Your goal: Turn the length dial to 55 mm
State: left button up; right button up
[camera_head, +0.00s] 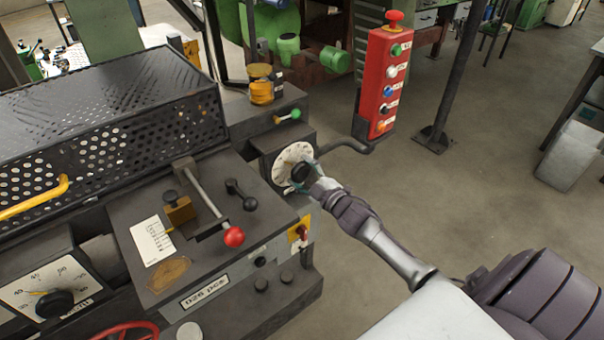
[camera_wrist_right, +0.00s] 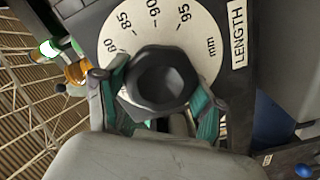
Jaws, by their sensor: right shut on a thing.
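The length dial (camera_head: 285,158) is a white round scale with a black knob (camera_head: 300,172), on the right end of the dark machine. In the right wrist view the white dial face (camera_wrist_right: 200,45) shows 85, 90, 95, "mm" and the label LENGTH beside it. The black faceted knob (camera_wrist_right: 160,80) sits between the teal-padded fingers of my right gripper (camera_wrist_right: 155,95), which is shut on it. My right gripper (camera_head: 312,178) also shows at the dial in the head view. The pointer and the lower part of the scale are hidden. My left gripper is not in view.
A red control post (camera_head: 383,85) with several buttons stands behind the dial, joined by a dark bent pipe (camera_head: 350,146). A red-balled lever (camera_head: 233,237) and a second dial (camera_head: 50,285) are on the machine to the left.

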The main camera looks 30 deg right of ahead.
jog(key=n+b, duration=0.1)
jog(key=n, duration=0.2)
jog(key=n+b, duration=0.1)
jog(key=n, duration=0.2)
jog(key=shift+f+n, duration=0.2)
jog(key=shift+n, duration=0.1)
jog(key=n+b, duration=0.1)
jog(key=n, duration=0.4)
jog(key=shift+b, duration=0.4)
jog(key=o, duration=1.1)
jog(key=shift+o, duration=0.2)
jog(key=shift+r, duration=0.1)
jog(key=shift+s, duration=0.15)
jog(key=s, duration=1.1)
jog(key=shift+s+d, duration=0.35)
jog(key=shift+d, duration=0.1)
